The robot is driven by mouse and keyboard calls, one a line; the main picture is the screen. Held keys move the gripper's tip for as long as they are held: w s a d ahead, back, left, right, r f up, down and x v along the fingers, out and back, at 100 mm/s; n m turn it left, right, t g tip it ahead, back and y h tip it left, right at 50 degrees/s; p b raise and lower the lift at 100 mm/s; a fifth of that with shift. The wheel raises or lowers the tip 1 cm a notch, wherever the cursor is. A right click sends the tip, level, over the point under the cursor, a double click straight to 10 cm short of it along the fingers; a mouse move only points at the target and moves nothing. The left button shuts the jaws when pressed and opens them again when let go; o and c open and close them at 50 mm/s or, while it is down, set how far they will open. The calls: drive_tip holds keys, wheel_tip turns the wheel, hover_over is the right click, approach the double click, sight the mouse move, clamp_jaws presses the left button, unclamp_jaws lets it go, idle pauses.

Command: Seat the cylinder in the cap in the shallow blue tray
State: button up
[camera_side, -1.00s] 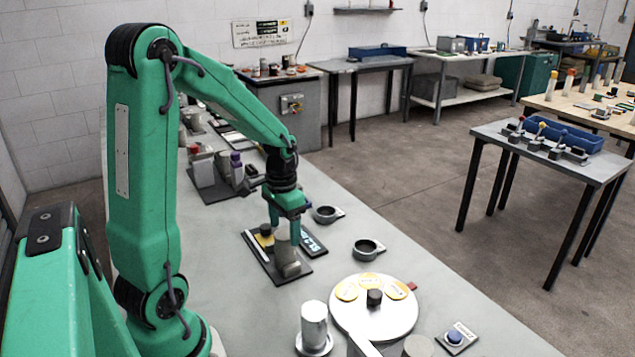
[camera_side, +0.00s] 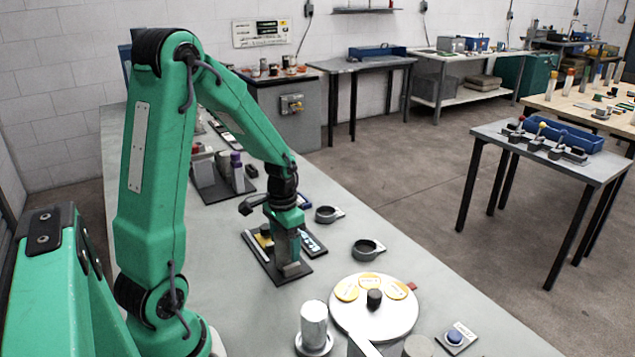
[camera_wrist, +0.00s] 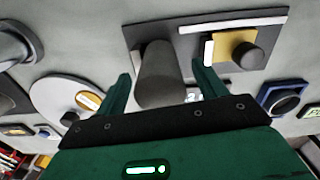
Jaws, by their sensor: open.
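My gripper (camera_side: 288,258) points down over a dark plate (camera_side: 262,262). In the wrist view the open gripper (camera_wrist: 160,82) has a finger on each side of a grey upright cylinder (camera_wrist: 158,70), with gaps beside it. The cylinder's foot is on the dark plate (camera_wrist: 145,36). In the side view the gripper hides most of the cylinder. A shallow blue-rimmed tray (camera_wrist: 266,100) is to the right in the wrist view, with a dark round piece, perhaps the cap, inside. In the side view a dark blue edge (camera_side: 304,201) shows behind the gripper.
The dark plate also bears a yellow block with a black knob (camera_wrist: 246,54). Two grey rings (camera_side: 327,214) (camera_side: 368,250) and a white round table (camera_side: 375,318) are to the right in the side view. A metal cylinder (camera_side: 314,325) stands in front.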

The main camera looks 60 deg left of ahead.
drive_tip(key=c, duration=1.4)
drive_tip(key=shift+r, duration=0.1)
drive_tip(key=shift+w+r, duration=0.1)
drive_tip(key=shift+r, duration=0.5)
wheel_tip(320, 180, up, 3)
drive_tip(key=shift+r, duration=0.1)
drive_tip(key=d+r, duration=0.2)
drive_tip(key=d, duration=0.2)
drive_tip(key=d+r, duration=0.2)
drive_tip(key=d, duration=0.1)
drive_tip(key=d+r, duration=0.2)
drive_tip(key=d, duration=0.2)
drive_tip(key=shift+s+d+r, duration=0.25)
drive_tip(key=shift+s+d, duration=0.1)
